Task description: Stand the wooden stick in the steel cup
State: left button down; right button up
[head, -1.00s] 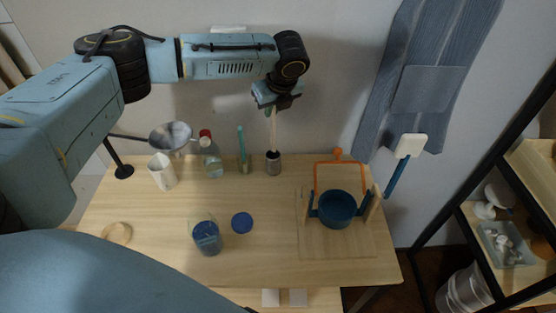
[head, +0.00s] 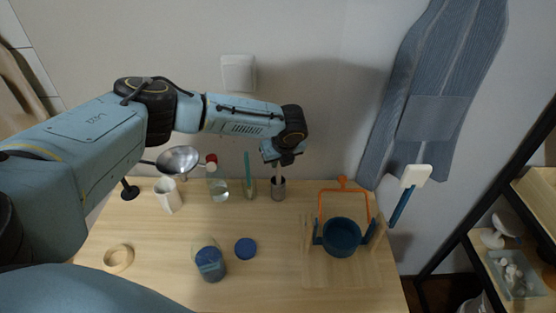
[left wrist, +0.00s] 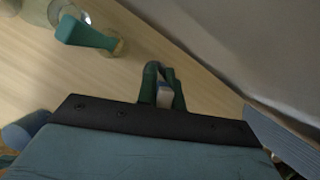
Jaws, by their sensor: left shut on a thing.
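The steel cup (head: 278,189) stands upright near the back edge of the table in the head view. The pale wooden stick (head: 279,172) stands nearly upright, with its lower end at the cup's mouth, seemingly inside it; the end itself is hidden. My left gripper (head: 281,163) is just above the cup, shut on the stick's upper part. In the left wrist view the green fingers (left wrist: 163,86) close around a small pale piece, and the cup cannot be made out. My right gripper is not in view.
Left of the cup stand a jar with a green tool (head: 248,181), a red-capped bottle (head: 218,190), a white cup (head: 168,196) and a funnel (head: 178,160). In front are a blue jar (head: 210,264) and blue lid (head: 245,249). A blue pot (head: 342,236) with an orange frame is right.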

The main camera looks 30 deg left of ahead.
pick_arm(q)
jog(key=shift+f, duration=0.1)
jog(key=c, duration=1.5)
grip_release()
jog(key=shift+c, duration=0.2)
jog(key=v, duration=1.2)
jog(key=shift+r, duration=0.2)
jog(key=shift+f, duration=0.1)
